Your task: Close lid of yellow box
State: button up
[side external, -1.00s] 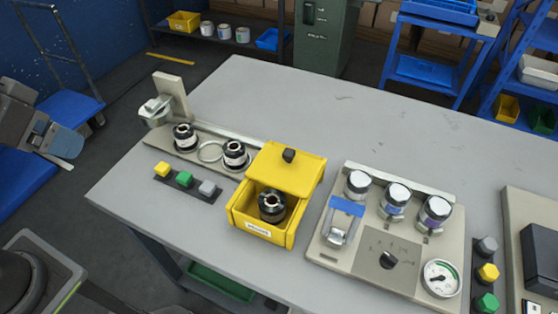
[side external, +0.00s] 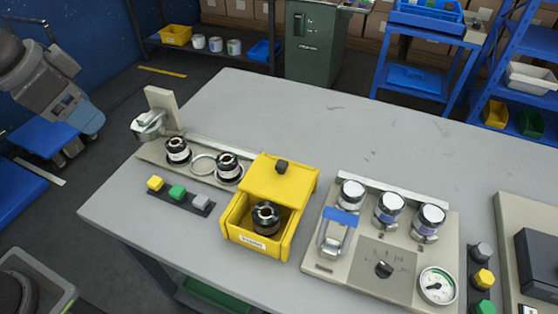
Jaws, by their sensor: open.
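The yellow box (side external: 283,244) stands on the grey table, with a white label on its front wall. Its yellow lid (side external: 290,184) is at the far side and leaves the front part open; I cannot tell whether it is tilted or flat. A black knob (side external: 281,167) sits on the lid. A black and silver round part (side external: 266,216) is inside the box. My gripper (side external: 82,122) is at the far left, beyond the table's left edge and well away from the box. It looks empty; its fingertips are hard to make out.
Left of the box are a fixture plate (side external: 150,152) with black cylinders and a ring, and a button strip (side external: 188,203). Close on the right is a panel (side external: 352,283) with silver-capped jars, a blue-topped clamp and a gauge. The table (side external: 270,115) behind is clear.

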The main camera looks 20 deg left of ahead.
jog(key=w+d+f+m+g+h, duration=0.1)
jog(key=w+d+m, duration=0.25)
jog(key=w, duration=0.25)
jog(key=w+d+m+g+h, duration=0.1)
jog(key=w+d+m, duration=0.25)
jog(key=w, duration=0.25)
jog(key=m+g+h, duration=0.1)
jog(key=m+g, duration=0.1)
jog(key=m, duration=0.5)
send_near(280, 163)
jog(key=x, duration=0.9)
jog(key=shift+c, duration=0.3)
grip_shut()
